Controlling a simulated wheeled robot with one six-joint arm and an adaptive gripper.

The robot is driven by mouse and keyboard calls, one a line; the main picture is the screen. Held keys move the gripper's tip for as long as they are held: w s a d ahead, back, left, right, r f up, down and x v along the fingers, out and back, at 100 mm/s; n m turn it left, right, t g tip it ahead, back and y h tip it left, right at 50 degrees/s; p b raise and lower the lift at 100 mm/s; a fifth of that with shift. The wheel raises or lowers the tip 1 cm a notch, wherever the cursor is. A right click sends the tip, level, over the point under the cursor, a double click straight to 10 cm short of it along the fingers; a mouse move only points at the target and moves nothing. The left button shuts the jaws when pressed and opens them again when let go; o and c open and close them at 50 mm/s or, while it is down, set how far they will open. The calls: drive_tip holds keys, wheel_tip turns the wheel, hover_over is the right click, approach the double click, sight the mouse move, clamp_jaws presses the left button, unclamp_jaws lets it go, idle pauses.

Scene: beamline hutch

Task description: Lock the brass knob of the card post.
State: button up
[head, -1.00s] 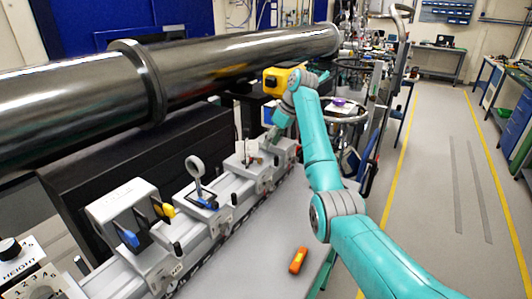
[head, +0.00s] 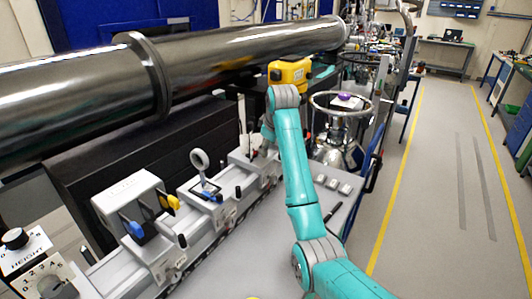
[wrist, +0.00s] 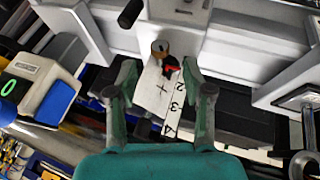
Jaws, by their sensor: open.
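In the wrist view, the brass knob (wrist: 160,47) sits on the rail carriage, just beyond the fingertips of my gripper (wrist: 159,78). A numbered scale strip (wrist: 178,105) runs beside the card. A small red and black part (wrist: 172,67) lies close below the knob. No finger visibly touches the knob. In the head view, my gripper (head: 264,148) is low over the far rail carriage, and my arm partly hides the post and knob.
A lens holder (head: 201,163) and a white box with blue and yellow levers (head: 124,197) stand on the nearer rail. A large dark pipe (head: 240,55) runs above and behind. Small white blocks (head: 334,183) lie on the bench right of my arm. The floor at right is clear.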

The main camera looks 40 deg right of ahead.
sight(266, 161)
drive_tip(key=shift+x, duration=2.65)
clamp_jaws()
